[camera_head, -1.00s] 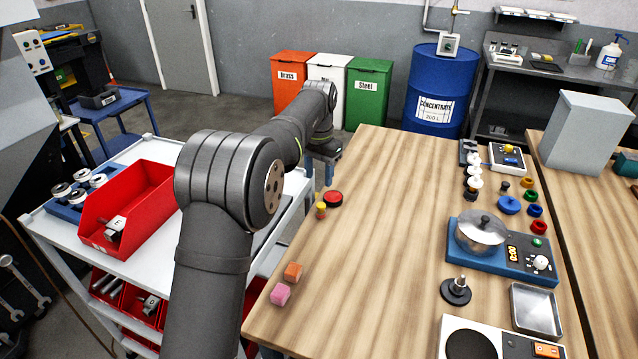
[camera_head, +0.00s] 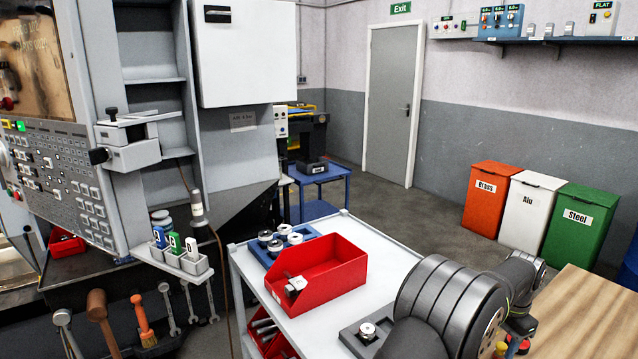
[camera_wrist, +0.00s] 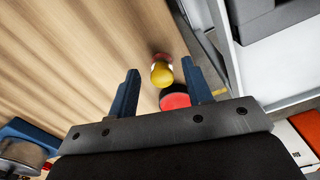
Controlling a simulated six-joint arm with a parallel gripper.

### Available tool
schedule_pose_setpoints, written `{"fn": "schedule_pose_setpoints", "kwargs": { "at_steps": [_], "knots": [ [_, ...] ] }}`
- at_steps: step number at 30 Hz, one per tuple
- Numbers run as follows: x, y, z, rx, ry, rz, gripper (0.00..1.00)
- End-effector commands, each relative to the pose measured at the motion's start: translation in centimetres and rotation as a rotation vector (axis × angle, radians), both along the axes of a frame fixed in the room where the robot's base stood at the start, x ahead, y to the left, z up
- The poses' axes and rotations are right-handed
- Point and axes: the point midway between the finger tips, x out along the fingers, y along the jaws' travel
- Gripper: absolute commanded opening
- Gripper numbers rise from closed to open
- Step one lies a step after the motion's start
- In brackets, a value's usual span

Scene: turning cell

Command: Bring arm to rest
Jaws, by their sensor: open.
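My gripper (camera_wrist: 160,72) shows in the wrist view with its two blue fingers spread apart and nothing held between them. It points down over the wooden table (camera_wrist: 60,60), near the table's edge. A yellow knob-like piece (camera_wrist: 161,74) and a red disc (camera_wrist: 175,101) stand under and between the fingers; I cannot tell how much height lies between. In the head view my arm (camera_head: 450,305) reaches across the lower right corner, and its fingers are not clear there.
A white trolley (camera_head: 385,268) with a red bin (camera_head: 335,272) stands left of my arm. Brass, Alu (camera_head: 530,212) and Steel bins stand behind. A machine with a control panel (camera_head: 65,185) fills the left. Open floor lies towards the door (camera_head: 391,110).

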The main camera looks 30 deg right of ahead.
Motion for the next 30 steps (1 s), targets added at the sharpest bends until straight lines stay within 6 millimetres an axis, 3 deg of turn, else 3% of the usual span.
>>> {"fn": "schedule_pose_setpoints", "kwargs": {
  "at_steps": [3,9,13,25,30],
  "knots": [
    [0.0,0.1,-2.5,0.003,0.000,0.000,0.46],
    [0.0,-0.1,0.6,-0.003,0.000,0.000,0.46],
    [0.0,0.0,1.5,-0.001,-0.001,0.000,0.46],
    [0.0,0.0,1.8,0.000,0.000,0.000,0.46],
    [0.0,0.0,0.8,0.001,0.000,0.000,0.46]
  ]
}}
